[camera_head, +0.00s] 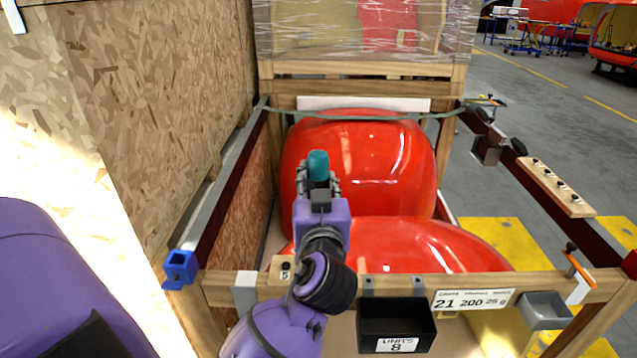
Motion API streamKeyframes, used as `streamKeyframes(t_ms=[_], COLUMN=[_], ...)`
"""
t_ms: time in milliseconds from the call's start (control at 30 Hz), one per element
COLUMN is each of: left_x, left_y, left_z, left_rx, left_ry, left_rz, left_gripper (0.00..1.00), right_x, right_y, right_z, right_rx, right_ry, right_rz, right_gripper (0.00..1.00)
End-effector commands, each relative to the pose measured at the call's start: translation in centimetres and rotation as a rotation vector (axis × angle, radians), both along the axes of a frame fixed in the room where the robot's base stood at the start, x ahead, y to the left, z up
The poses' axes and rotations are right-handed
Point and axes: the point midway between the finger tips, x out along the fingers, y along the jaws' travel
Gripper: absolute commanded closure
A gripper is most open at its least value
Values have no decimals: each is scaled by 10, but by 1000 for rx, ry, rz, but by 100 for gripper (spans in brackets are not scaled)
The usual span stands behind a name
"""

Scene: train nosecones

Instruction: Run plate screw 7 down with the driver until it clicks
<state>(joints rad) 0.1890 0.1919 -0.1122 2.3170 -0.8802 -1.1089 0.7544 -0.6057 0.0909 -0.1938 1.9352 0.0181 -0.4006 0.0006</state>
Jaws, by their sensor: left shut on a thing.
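My left gripper (318,185) is in the middle, in front of the red nosecone, with its fingers shut on a teal-ended tool (318,164). I cannot tell for sure that this is the driver; its lower part is hidden by the gripper. A wooden plate (562,192) with several dark screws in a row lies on the right rail, well apart from the gripper. The screws are too small to read numbers or see how deep they sit. A small wooden block marked 5 (285,270) with a dark top is on the front beam. My right gripper is not in view.
Red nosecones (362,160) fill the wooden crate frame. A black bin marked 8 (396,322), a grey bin (545,311) and an orange-handled item (579,266) are at the front beam. A blue holder (180,267) is at the left corner. A particleboard wall closes the left.

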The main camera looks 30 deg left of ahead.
Motion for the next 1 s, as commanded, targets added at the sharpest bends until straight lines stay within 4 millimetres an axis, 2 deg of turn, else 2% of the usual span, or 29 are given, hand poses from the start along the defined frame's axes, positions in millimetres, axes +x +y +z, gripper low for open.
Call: streamKeyframes(t_ms=[333, 700, 1000], left_x=[-1, -1, -1], left_y=[-1, -2, -1], left_z=[3, -30, -49], left_rx=[-2, 1, 1], left_ry=[-6, 3, 1], left_rz=[-1, -2, -2], left_gripper=[96, 96, 96], right_x=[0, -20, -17], right_y=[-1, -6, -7], right_z=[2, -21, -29], right_rx=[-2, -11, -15], right_ry=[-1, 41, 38], right_rz=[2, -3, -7], right_gripper=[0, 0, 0])
